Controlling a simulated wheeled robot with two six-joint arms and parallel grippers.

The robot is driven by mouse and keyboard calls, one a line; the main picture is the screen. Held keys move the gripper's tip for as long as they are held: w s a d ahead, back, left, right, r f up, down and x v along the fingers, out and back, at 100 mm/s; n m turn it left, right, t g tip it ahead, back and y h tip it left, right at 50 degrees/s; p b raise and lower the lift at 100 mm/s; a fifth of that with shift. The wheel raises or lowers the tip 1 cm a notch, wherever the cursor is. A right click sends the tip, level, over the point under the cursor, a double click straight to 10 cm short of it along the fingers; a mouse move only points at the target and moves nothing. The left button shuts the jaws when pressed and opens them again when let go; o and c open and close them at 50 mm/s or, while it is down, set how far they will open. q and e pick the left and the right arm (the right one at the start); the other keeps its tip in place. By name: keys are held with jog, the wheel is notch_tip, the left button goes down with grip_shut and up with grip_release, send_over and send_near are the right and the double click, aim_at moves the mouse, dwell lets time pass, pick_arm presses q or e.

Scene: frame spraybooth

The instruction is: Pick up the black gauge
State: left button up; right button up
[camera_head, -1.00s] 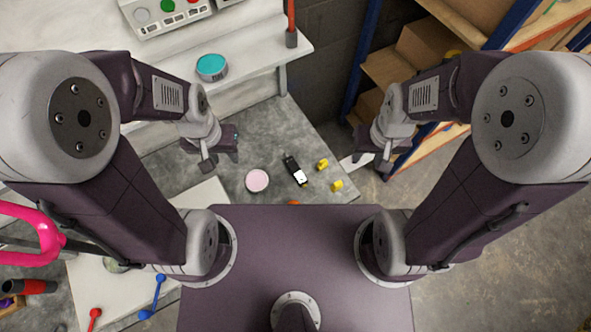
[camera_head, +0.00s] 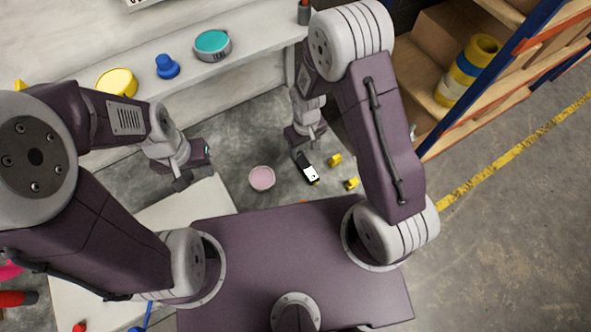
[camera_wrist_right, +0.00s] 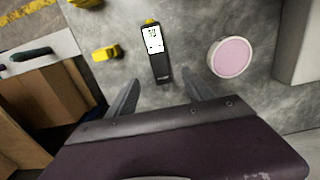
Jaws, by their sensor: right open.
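The black gauge (camera_head: 306,167) has a white display face and a yellow tip. It lies on the grey floor in front of my base. In the right wrist view the gauge (camera_wrist_right: 157,55) lies just beyond the fingers, roughly in line with the gap between them. My right gripper (camera_wrist_right: 160,95) is open and empty, its two fingers apart. In the head view my right gripper (camera_head: 304,140) is above the far end of the gauge. My left gripper (camera_head: 192,172) hangs to the left, away from the gauge; its finger gap is unclear.
A pink round lid (camera_head: 261,178) lies left of the gauge. Two small yellow pieces (camera_head: 335,160) (camera_head: 351,184) lie on its right. A white bench (camera_head: 270,38) holds a teal tin (camera_head: 212,45), and shelving (camera_head: 440,60) stands at the right.

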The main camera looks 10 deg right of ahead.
aim_at(305, 164)
jog(key=shift+s+d+f, duration=0.1)
jog(key=shift+s+f, duration=0.05)
jog(key=shift+s, duration=0.05)
notch_tip(305, 164, down, 4)
jog(key=shift+r+b, duration=0.2)
jog(key=shift+b, duration=0.15)
jog(key=f, duration=0.2)
jog(key=f+b, duration=0.1)
jog(key=f, duration=0.1)
jog(key=shift+s+d+f, duration=0.15)
jog(key=shift+s, duration=0.05)
jog(key=shift+w+f, duration=0.1)
jog(key=shift+f, duration=0.4)
jog(key=shift+c, duration=0.3)
jog(key=shift+r, duration=0.1)
grip_shut()
